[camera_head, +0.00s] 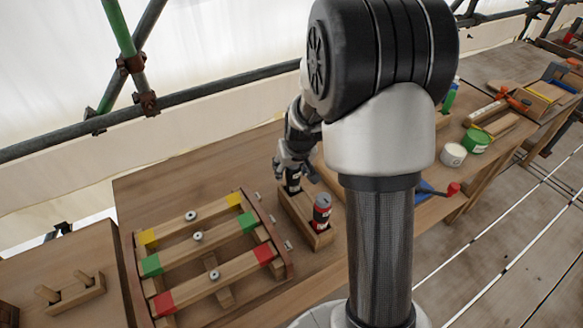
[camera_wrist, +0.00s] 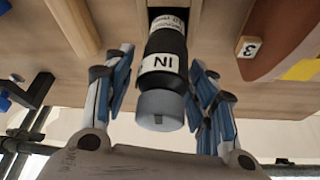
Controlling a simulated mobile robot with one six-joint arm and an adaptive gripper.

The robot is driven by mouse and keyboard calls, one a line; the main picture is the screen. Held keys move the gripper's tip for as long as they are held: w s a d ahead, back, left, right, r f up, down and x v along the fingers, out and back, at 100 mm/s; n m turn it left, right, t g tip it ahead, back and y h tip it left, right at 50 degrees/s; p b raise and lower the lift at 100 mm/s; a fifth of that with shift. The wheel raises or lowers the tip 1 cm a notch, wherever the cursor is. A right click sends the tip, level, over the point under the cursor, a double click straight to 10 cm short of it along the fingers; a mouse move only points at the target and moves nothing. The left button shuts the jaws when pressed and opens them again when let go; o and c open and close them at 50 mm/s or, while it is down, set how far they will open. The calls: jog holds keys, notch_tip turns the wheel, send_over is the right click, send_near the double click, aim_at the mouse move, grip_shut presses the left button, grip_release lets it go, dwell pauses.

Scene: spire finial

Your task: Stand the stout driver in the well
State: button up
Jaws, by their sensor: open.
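A black cylinder with a white band and a grey cap, apparently the stout driver (camera_wrist: 164,50), stands between the fingers of my gripper (camera_wrist: 160,72) in the wrist view. The fingers are open, with a gap visible on both sides of it. Its lower end goes into a dark opening, the well (camera_wrist: 172,12), in a wooden holder. In the head view the black driver (camera_head: 293,183) is at the far end of the wooden holder (camera_head: 318,240), under my gripper (camera_head: 292,168). Its base is hidden there. A red-and-black cylinder with a grey cap (camera_head: 322,208) stands at the holder's near end.
A wooden frame with coloured bars (camera_head: 205,262) lies left of the holder. A pegged block (camera_head: 75,293) is farther left. White (camera_head: 453,155) and green (camera_head: 477,141) tubs stand to the right.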

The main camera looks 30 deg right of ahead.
jog(key=shift+r, duration=0.1)
jog(key=a+p+v, duration=0.2)
jog(key=v, duration=0.7)
jog(key=s+a+f+p+v, duration=0.1)
jog(key=p+v, duration=0.1)
jog(key=v, duration=0.7)
jog(key=s+a+r, duration=0.2)
jog(key=s+a, duration=0.1)
jog(key=s, duration=0.3)
jog(key=s+a+r+n, duration=0.1)
jog(key=s+a+r, duration=0.1)
jog(key=s, duration=0.5)
jog(key=s+a+r+n+y, duration=0.1)
jog(key=s+a+r, duration=0.1)
jog(key=s+a, duration=0.3)
jog(key=shift+s+r, duration=0.4)
jog(key=shift+s, duration=0.5)
